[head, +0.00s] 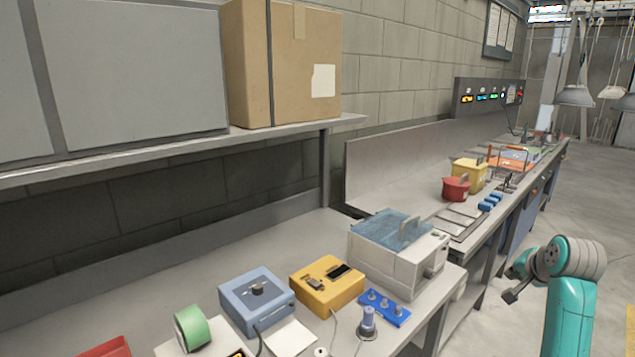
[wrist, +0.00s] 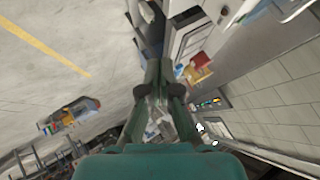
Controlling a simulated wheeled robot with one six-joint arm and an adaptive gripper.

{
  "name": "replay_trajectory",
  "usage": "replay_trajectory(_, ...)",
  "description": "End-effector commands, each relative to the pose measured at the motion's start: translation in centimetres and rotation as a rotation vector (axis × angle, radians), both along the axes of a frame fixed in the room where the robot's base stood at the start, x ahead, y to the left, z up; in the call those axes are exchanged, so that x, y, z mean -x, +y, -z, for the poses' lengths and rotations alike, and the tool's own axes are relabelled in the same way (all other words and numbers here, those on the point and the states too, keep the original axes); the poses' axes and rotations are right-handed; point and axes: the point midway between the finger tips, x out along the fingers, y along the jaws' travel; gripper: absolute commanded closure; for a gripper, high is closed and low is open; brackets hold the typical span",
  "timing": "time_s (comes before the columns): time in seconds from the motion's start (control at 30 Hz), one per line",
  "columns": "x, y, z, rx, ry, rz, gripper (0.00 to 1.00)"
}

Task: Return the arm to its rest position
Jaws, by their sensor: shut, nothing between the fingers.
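My arm (head: 568,315) stands at the right of the head view, over the floor and to the right of the bench. Its teal link rises to a grey joint, and a short dark part points down to the left. In the wrist view my gripper (wrist: 160,92) has its dark green fingers drawn together, with nothing held between them. It is in the air, apart from the bench and the things on it.
The bench (head: 340,230) carries a white machine with a blue lid (head: 398,250), a yellow box (head: 327,285), a blue box (head: 256,298) and a red pot (head: 456,189). Lamp hoods (head: 575,95) hang at the far right. Open floor (head: 600,190) lies right of the bench.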

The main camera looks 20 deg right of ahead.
Motion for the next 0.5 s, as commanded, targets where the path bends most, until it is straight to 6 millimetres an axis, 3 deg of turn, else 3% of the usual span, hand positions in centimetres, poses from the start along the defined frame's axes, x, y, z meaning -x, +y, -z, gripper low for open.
replay_trajectory(0.27, -0.9, 3.3, 4.9, 0.030, -0.009, -0.048, 1.00)
replay_trajectory(0.5, -1.2, 9.2, 12.0, 0.084, -0.023, -0.124, 1.00)
